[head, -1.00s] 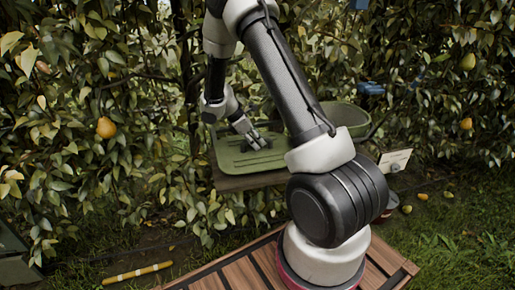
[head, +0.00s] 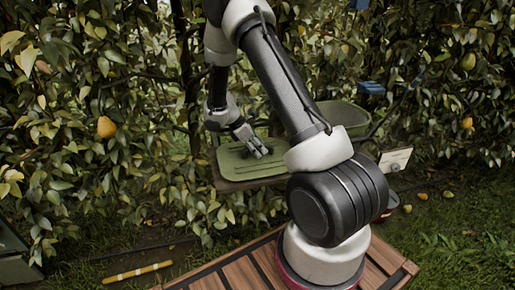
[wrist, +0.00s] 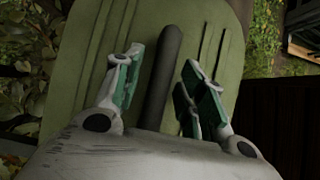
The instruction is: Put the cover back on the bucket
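The cover (head: 232,170) is a flat green lid with raised ribs, lying on a brown support left of my arm. In the wrist view the cover (wrist: 88,65) fills the middle, with a dark bar handle (wrist: 163,75) along it. My gripper (head: 262,151) is low over the cover; in the wrist view my gripper (wrist: 163,88) has its green-padded fingers on either side of the handle, with gaps visible. It is open. The green bucket (head: 350,116) stands behind and right of the cover, partly hidden by my arm. Its inside is not clearly visible.
Leafy pear trees with hanging pears (head: 106,127) stand close behind and left. A white sign (head: 396,160) is right of the bucket. Fallen pears (head: 422,196) lie on the grass. A yellow stick (head: 137,272) lies at lower left.

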